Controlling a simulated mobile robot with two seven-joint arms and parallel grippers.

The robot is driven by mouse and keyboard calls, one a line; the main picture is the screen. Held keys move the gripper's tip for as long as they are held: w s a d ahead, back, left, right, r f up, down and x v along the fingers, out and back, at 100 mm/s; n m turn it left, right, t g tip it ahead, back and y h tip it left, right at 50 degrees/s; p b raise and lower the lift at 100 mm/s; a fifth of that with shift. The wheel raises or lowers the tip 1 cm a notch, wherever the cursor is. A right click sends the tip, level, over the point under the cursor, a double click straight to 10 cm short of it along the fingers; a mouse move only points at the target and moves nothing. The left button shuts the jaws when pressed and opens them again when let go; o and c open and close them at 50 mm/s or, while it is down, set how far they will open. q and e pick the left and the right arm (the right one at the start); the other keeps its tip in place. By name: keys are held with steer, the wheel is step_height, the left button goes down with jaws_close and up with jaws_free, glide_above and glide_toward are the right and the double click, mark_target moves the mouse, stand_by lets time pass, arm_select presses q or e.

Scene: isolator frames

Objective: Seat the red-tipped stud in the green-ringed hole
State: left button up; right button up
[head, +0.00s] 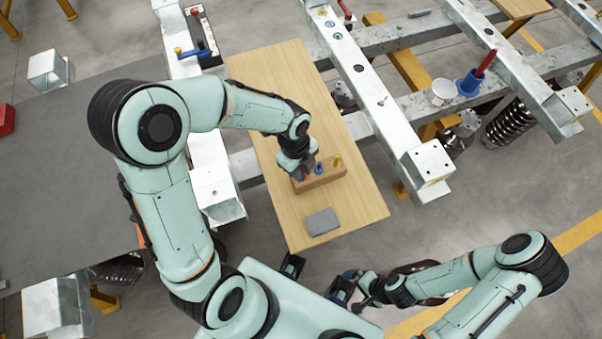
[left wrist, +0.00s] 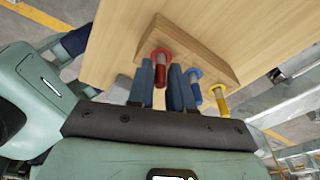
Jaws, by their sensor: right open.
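A wooden block (head: 325,180) on the tabletop carries a red stud, a blue stud (head: 319,168) and a yellow stud (head: 337,160). The red-tipped stud (left wrist: 160,67) stands upright at one end of the row. My left gripper (head: 300,172) is down at the block; in the left wrist view its fingers (left wrist: 162,85) are on either side of the red stud. Whether they touch it I cannot tell. Small ringed holes lie on a pale metal beam; the one that looks green-ringed (head: 338,36) appears empty. My right gripper (head: 352,288) is open and empty near my base.
A grey pad (head: 322,221) lies on the wooden tabletop (head: 268,90) near the block. Metal beams border the tabletop.

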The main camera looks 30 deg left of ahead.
arm_select(q)
jaws_close()
